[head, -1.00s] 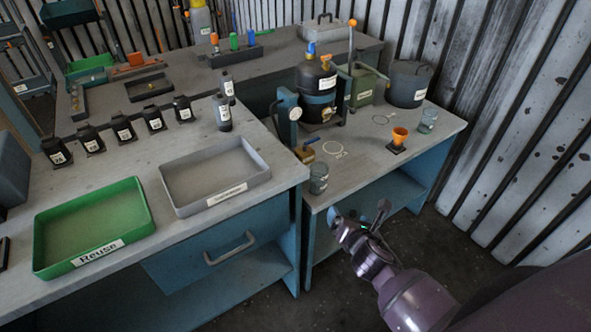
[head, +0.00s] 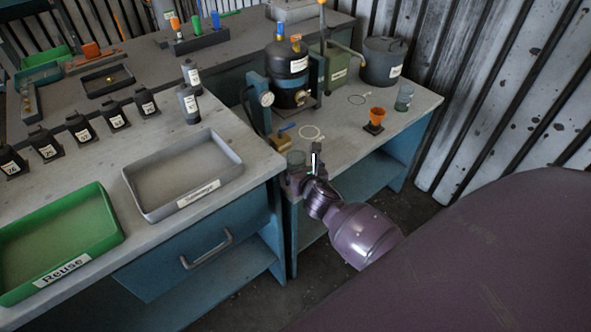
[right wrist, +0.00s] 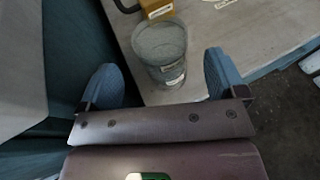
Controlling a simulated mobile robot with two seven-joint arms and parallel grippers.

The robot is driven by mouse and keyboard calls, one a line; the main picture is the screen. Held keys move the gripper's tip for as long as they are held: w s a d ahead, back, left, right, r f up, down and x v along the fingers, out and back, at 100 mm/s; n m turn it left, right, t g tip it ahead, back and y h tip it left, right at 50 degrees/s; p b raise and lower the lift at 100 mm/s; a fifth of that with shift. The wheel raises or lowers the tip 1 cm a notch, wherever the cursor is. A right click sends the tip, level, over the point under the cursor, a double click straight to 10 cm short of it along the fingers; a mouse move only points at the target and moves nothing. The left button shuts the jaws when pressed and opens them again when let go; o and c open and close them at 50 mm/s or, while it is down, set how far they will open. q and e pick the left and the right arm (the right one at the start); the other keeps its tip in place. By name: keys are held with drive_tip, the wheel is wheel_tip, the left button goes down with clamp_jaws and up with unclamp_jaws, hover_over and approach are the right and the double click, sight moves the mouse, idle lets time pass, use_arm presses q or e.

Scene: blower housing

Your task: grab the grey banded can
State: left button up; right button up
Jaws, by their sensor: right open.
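A small grey can (head: 296,158) with a label stands upright near the front left corner of the right-hand bench. In the right wrist view the can (right wrist: 160,45) shows a grey top, a paler band and a white label. My right gripper (head: 304,168) is at the can and hides its lower part in the head view. In the right wrist view the open gripper (right wrist: 163,74) has one blue finger on each side of the can's near part, with gaps on both sides. My left gripper is not in view.
A brass block with a blue handle (head: 283,141) stands close behind the can. A grey tray (head: 150,206) lies on the left bench. Bare bench top lies right of the can.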

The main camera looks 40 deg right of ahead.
drive_tip(key=shift+b+x, duration=0.55)
drive_tip(key=shift+x, duration=2.1)
drive_tip(key=shift+r, duration=0.25)
drive_tip(key=c, duration=1.1)
